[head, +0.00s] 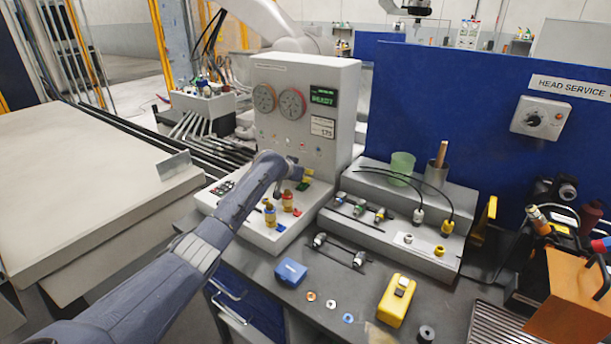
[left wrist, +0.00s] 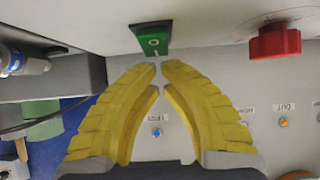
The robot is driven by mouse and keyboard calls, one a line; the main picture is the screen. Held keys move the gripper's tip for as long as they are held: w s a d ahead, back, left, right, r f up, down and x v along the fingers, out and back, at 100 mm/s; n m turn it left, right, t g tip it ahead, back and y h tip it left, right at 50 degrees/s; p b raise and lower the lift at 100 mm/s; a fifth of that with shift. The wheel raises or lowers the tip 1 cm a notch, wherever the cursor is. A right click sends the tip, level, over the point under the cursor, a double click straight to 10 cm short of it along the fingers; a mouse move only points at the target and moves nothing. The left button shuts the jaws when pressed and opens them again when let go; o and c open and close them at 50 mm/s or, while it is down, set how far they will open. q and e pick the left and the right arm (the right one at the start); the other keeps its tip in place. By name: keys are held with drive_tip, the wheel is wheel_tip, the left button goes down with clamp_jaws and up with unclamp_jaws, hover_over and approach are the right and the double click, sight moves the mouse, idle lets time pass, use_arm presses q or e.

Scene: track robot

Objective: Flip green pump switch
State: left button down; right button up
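The green pump switch (left wrist: 154,38) shows in the left wrist view at the top centre, a small green rocker with white marks on a pale panel. My left gripper (left wrist: 161,66) has yellow ribbed fingers with the tips brought nearly together, just below the switch in that view. Nothing shows between the tips, and I cannot tell whether they touch the switch. In the head view my left gripper (head: 308,175) is over the control console (head: 338,110), largely hidden by my own arm. My right gripper is not in view.
A red knob (left wrist: 274,42) sits beside the switch in the left wrist view. Brass-coloured valves (head: 287,201) stand on the console base. A blue box (head: 291,272) and a yellow case (head: 396,300) lie on the grey bench. A blue partition (head: 450,110) rises behind.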

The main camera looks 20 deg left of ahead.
use_arm(q)
drive_tip(key=shift+w, duration=0.1)
idle(0.3)
drive_tip(key=shift+w+d+f+g, duration=0.15)
drive_tip(key=shift+w+f+g, duration=0.1)
drive_tip(key=shift+f+g, duration=0.25)
drive_tip(key=shift+w+f, duration=0.2)
drive_tip(key=shift+f, duration=0.1)
drive_tip(key=shift+s, duration=0.15)
drive_tip(key=shift+s+a+r, duration=0.2)
drive_tip(key=shift+s+r, duration=0.1)
drive_tip(key=shift+s, duration=0.2)
drive_tip(key=shift+s, duration=0.1)
drive_tip(key=shift+r, duration=0.15)
